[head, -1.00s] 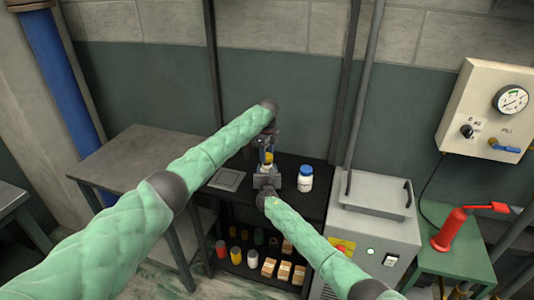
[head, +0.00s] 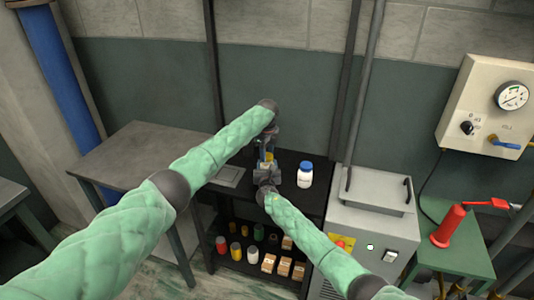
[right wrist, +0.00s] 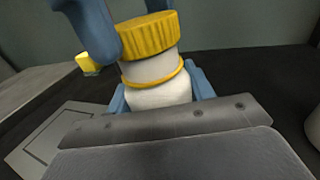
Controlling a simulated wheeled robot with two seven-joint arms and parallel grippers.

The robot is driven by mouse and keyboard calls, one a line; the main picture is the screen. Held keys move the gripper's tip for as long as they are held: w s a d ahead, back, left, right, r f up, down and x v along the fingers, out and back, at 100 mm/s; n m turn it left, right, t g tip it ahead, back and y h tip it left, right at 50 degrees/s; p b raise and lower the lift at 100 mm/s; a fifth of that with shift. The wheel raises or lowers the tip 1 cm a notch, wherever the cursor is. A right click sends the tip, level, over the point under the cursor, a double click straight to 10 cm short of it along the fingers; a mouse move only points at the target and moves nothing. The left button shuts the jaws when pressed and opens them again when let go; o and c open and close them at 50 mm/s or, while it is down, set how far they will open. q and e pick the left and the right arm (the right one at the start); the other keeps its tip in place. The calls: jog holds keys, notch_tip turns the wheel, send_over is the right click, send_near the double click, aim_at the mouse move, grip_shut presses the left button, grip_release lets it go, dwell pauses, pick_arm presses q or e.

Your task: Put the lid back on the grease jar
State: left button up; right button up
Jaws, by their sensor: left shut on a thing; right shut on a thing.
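The grease jar (right wrist: 158,95) is a white jar with a thin yellow ring, seen in the right wrist view. Its ribbed yellow lid (right wrist: 160,37) sits at its top, slightly tilted in the picture. White jar neck shows between lid and ring. My right gripper (head: 267,170) has its blue fingers on both sides of the jar body and is shut on it. My left gripper (head: 268,148) comes from above, its blue fingers shut on the lid. In the head view the grippers mostly hide jar and lid. Whether the lid is fully seated I cannot tell.
A white bottle with a blue cap (head: 306,174) stands right of the grippers on the black shelf top (head: 318,205). A grey plate (head: 229,176) lies to the left. A grey machine (head: 372,225) stands at the right. Cans and boxes fill the lower shelf.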

pick_arm(q)
jog(key=shift+f, duration=0.5)
jog(key=m, duration=1.6)
jog(key=shift+w+a, duration=0.1)
jog(key=o, duration=0.9)
jog(key=shift+o, duration=0.2)
jog(key=shift+r, duration=0.1)
